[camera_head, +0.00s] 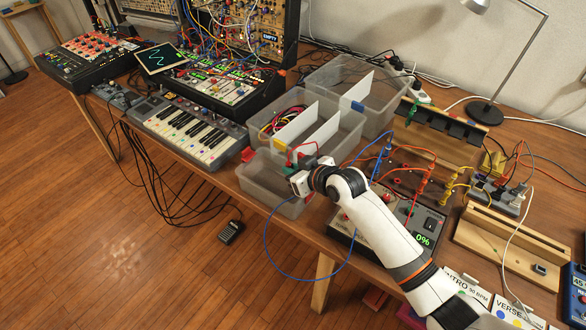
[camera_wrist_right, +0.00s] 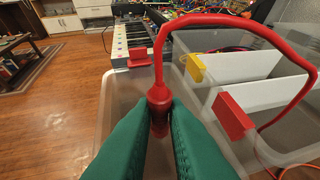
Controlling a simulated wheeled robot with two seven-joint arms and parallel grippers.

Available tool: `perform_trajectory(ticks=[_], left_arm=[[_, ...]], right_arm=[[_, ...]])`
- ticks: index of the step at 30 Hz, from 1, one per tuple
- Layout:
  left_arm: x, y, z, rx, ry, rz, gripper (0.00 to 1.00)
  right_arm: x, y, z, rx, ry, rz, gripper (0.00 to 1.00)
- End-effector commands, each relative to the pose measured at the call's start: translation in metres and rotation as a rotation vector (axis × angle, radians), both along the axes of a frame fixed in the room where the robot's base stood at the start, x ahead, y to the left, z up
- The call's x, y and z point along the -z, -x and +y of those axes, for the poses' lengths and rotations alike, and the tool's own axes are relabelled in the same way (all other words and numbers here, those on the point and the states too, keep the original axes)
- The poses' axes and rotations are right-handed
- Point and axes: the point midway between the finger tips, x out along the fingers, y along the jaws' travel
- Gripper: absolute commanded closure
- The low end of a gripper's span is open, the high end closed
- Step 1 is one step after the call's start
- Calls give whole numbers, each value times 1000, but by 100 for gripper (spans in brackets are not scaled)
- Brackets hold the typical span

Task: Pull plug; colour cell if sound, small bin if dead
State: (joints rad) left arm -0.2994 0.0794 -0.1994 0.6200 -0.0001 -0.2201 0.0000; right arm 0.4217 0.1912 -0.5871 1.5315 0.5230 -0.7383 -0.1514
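My right gripper (camera_head: 301,172) is over the small clear bin (camera_head: 262,178) at the table's front edge. In the right wrist view its green fingers (camera_wrist_right: 162,125) are shut on a red plug (camera_wrist_right: 158,97), which points down. A red cable (camera_wrist_right: 222,20) loops up from it and to the right. Behind is a clear divided bin (camera_head: 345,142) with white dividers; its yellow tab (camera_wrist_right: 195,68) and red tab (camera_wrist_right: 232,117) show in the wrist view. The tester's green display (camera_head: 423,240) reads 0%. My left gripper is not in view.
Blue, orange and yellow leads run to the panel (camera_head: 400,178) right of my arm. A wooden stand (camera_head: 515,245) is at the right. A keyboard (camera_head: 190,128) and synth rack stand at the left. A lamp (camera_head: 484,112) is at the back.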

Motion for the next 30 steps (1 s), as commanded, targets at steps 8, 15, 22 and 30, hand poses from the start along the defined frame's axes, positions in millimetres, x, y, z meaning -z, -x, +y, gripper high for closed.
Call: perform_trajectory(ticks=[8,15,22,30], left_arm=[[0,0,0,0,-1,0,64],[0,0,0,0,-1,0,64],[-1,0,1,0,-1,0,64],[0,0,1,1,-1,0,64]], right_arm=[[0,0,0,0,0,0,62],[-2,2,-2,0,0,0,62],[-17,24,-20,0,2,-1,62],[-43,60,-49,0,2,-1,62]])
